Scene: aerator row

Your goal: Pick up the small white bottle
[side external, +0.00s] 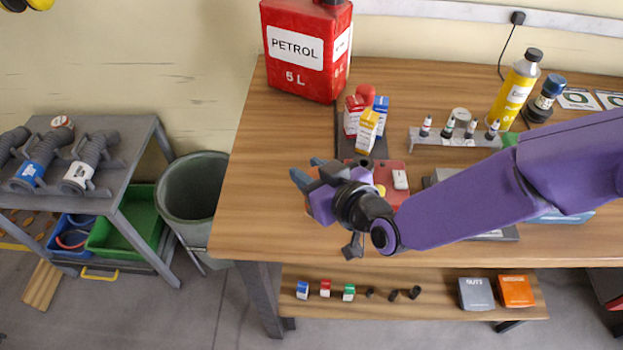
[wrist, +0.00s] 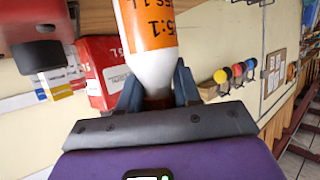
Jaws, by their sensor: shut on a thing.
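In the wrist view a white bottle (wrist: 157,68) with an orange label stands out ahead of my gripper (wrist: 157,98). The label carries black print that reads in part "5:1". The bottle's white shoulder narrows to a dark reddish-brown neck or cap between the two blue-grey fingers, which are shut on it. The bottle's far end is cut off by the top of the picture. In the side view my gripper (side external: 306,171) is over the left part of the bench, and I cannot make out the bottle there.
A red petrol can (side external: 306,50) stands at the back left of the wooden bench (side external: 240,190). Small boxes (side external: 366,127), a grey rack of small bottles (side external: 455,138) and a yellow bottle (side external: 516,88) stand behind my arm. The bench's left front is clear.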

